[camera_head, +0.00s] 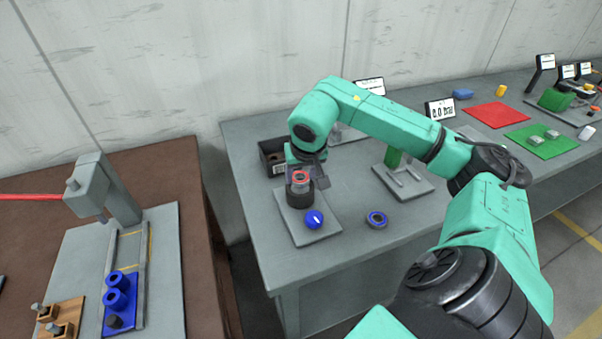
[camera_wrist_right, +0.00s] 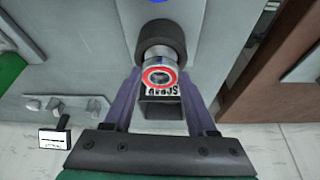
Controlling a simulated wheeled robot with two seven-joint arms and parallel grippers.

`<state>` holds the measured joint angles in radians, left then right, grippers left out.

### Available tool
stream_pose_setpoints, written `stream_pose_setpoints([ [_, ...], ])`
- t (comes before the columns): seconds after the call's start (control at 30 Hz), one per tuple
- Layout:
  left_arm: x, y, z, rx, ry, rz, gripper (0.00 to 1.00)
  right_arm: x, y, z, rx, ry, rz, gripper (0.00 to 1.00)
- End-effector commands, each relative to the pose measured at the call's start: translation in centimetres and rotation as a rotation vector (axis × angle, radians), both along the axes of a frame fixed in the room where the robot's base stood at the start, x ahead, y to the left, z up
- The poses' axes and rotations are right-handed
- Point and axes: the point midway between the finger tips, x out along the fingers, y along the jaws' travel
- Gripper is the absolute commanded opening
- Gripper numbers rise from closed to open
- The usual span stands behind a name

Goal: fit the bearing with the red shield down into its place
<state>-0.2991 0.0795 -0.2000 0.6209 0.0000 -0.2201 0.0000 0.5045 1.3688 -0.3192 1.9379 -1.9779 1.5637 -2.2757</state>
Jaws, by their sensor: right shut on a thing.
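The bearing with the red shield (camera_head: 301,176) is between the fingers of my right gripper (camera_head: 302,172) in the head view. A short black round housing (camera_head: 299,193) stands on a grey plate (camera_head: 319,235), right by the bearing. The black housing also shows in the wrist view (camera_wrist_right: 160,38), just beyond the bearing. The bearing looks above it; whether they touch I cannot tell. My left gripper is not in view.
A blue-ringed bearing (camera_head: 376,219) lies on the table to the right. A black box (camera_head: 270,157) stands behind. A green-posted stand (camera_head: 394,160) is at the right.

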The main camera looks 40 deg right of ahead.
Motion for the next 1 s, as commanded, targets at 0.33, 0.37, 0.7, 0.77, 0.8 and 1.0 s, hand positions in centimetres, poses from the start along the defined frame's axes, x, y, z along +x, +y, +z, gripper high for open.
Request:
stream_pose_setpoints([
  [0.33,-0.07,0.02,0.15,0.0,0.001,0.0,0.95,0.01,-0.03,0.01,0.0,0.0,0.0,0.0],
  [0.37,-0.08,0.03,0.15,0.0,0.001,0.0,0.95,0.01,-0.02,0.02,0.0,0.0,0.0,0.0],
  [0.7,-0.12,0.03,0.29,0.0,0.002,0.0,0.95,0.02,0.01,0.03,0.0,0.0,-0.001,0.0],
  [0.77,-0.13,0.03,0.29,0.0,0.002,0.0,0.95,0.02,0.01,0.03,0.0,0.0,-0.001,0.0],
  [0.8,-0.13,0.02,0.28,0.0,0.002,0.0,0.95,0.01,0.02,0.01,0.0,0.0,-0.001,0.0],
  [1.0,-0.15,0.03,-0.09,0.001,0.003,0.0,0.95,0.02,0.01,-0.44,0.0,0.0,0.0,0.0],
])
